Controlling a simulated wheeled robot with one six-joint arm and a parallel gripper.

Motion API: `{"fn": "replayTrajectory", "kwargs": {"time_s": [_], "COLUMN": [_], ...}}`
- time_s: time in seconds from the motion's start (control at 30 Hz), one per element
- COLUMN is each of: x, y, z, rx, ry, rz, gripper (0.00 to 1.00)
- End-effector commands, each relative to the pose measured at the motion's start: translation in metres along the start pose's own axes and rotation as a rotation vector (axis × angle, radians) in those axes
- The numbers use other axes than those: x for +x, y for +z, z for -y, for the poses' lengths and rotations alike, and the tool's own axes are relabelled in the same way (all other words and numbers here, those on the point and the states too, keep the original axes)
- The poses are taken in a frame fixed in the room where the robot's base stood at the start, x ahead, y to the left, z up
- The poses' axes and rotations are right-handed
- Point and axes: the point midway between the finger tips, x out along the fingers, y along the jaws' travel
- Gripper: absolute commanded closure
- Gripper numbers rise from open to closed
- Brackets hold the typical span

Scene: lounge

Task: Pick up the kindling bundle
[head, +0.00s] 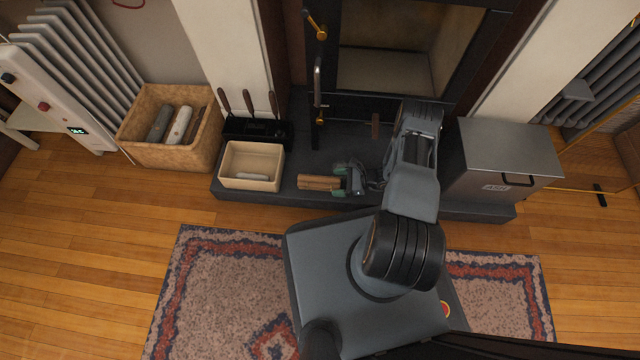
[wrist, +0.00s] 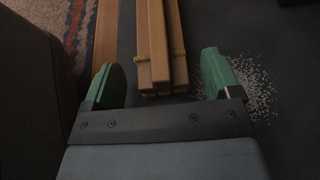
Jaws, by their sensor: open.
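The kindling bundle (head: 318,183) is several pale wooden sticks lying flat on the dark hearth, bound with a yellowish tie. In the wrist view the bundle (wrist: 160,45) runs away from me, its near end between the two green fingertips. My gripper (head: 341,180) is open at the right end of the bundle. In the wrist view my gripper (wrist: 166,82) has a finger on each side, with a small gap to the sticks on both sides. The bundle's far end is cut off in the wrist view.
A cream box (head: 251,165) holding a pale piece stands left of the bundle on the dark hearth (head: 300,150). A log basket (head: 172,128), a tool rack (head: 258,132) and a grey metal bin (head: 505,160) stand around. Pale grit (wrist: 255,90) lies right of the gripper. A patterned rug (head: 215,290) lies in front.

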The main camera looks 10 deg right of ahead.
Motion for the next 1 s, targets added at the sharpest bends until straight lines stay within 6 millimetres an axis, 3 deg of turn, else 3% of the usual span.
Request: {"fn": "replayTrajectory", "kwargs": {"time_s": [0.2,0.47,1.0], "x": [0.02,0.021,0.021], "y": [-0.001,0.0,0.0], "z": [0.0,0.001,0.001], "rx": [-0.002,-0.001,-0.001], "ry": [0.001,-0.001,-0.001], "rz": [0.0,0.0,0.0], "gripper": [0.17,0.17,0.68]}}
